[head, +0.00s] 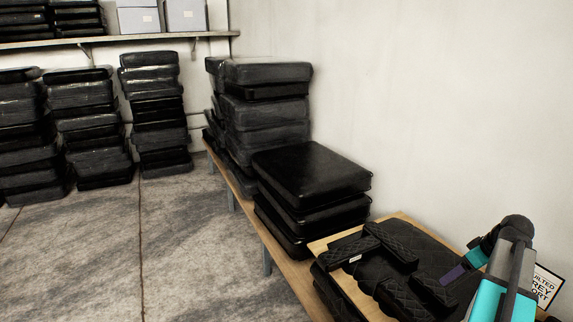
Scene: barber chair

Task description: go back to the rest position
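My arm, teal and dark grey, rises at the lower right and bends down to the left. Its end, my gripper (455,275), shows as a small dark purple piece just over black quilted pieces. Its fingers cannot be made out, so I cannot tell whether it is open or shut, or whether it touches them. The black quilted pieces (405,250) lie on a wooden board (325,243) at the lower right. One narrow black piece with a small white label lies across the left side of the board.
A low wooden bench (285,265) runs along the white wall, with stacked black cushions (312,172) on it. A printed sign (545,287) stands behind my arm. More black stacks (155,110) stand at the back left under a shelf (205,34). The concrete floor (180,250) at left is clear.

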